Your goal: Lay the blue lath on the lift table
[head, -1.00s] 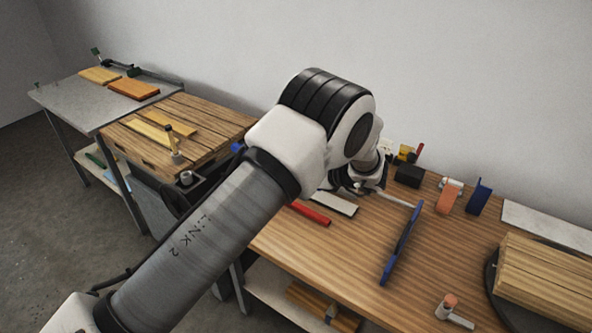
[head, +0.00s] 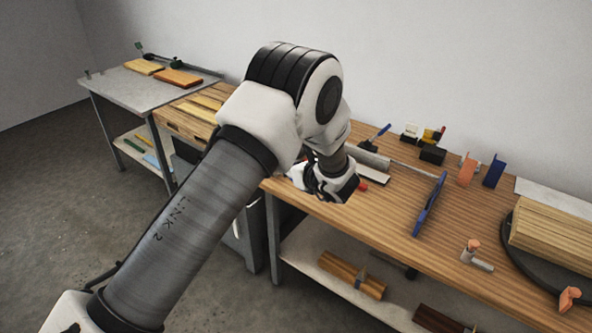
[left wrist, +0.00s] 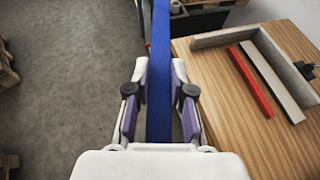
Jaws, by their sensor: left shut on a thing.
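The blue lath (left wrist: 159,40) is a long narrow strip in the left wrist view, running away from between my fingers towards the top edge. My left gripper (left wrist: 160,85) is shut on it. The lath seems to hang over the floor beside the bench. In the head view my left gripper (head: 338,188) is near the bench's front edge, and I cannot make out the lath there. A wood-topped table (head: 178,120) with yellow strips, perhaps the lift table, is partly hidden behind my arm. My right gripper is not in view.
A grey table (head: 110,82) with wooden boards stands at the back left. The floor (head: 60,200) at left is clear.

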